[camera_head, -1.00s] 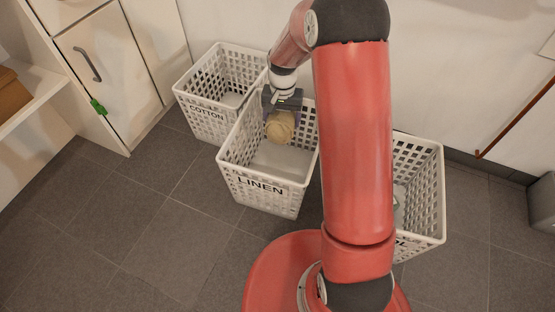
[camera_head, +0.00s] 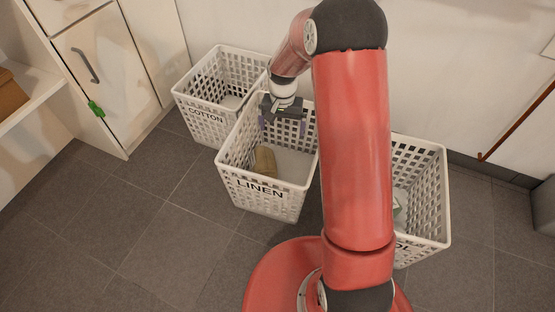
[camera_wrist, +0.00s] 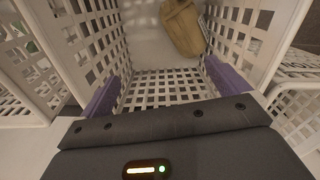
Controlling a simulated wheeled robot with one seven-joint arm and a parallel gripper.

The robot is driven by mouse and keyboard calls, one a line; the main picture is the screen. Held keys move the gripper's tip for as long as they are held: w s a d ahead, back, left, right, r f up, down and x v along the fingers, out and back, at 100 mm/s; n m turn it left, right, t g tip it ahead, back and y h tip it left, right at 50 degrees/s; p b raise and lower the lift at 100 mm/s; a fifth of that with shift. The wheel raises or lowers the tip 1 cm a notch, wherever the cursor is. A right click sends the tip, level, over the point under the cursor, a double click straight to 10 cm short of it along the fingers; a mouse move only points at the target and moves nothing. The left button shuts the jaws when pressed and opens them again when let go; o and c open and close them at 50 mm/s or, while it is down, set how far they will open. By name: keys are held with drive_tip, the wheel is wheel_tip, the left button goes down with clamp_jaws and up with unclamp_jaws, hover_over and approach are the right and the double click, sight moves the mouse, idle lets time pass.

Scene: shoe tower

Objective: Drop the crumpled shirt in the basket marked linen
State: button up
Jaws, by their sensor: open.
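The crumpled shirt is a tan bundle (camera_head: 265,161) lying inside the basket marked LINEN (camera_head: 259,190), near its front left wall. The shirt also shows in the wrist view (camera_wrist: 183,27) on the floor of the basket. My gripper (camera_head: 283,127) is above the back part of the linen basket, with its purple fingers spread apart and nothing between them. In the wrist view my gripper's fingers (camera_wrist: 167,92) stand wide on both sides, apart from the shirt.
A white basket marked COTTON (camera_head: 207,113) stands behind and left, with something pale inside. Another white basket (camera_head: 425,165) stands at the right, its label partly hidden by my arm. A cabinet (camera_head: 105,70) stands at the left; the front left floor is clear.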

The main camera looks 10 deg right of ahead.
wheel_tip(320, 180, up, 8)
drive_tip(key=p, duration=0.1)
drive_tip(key=shift+f, duration=0.15)
idle(0.4)
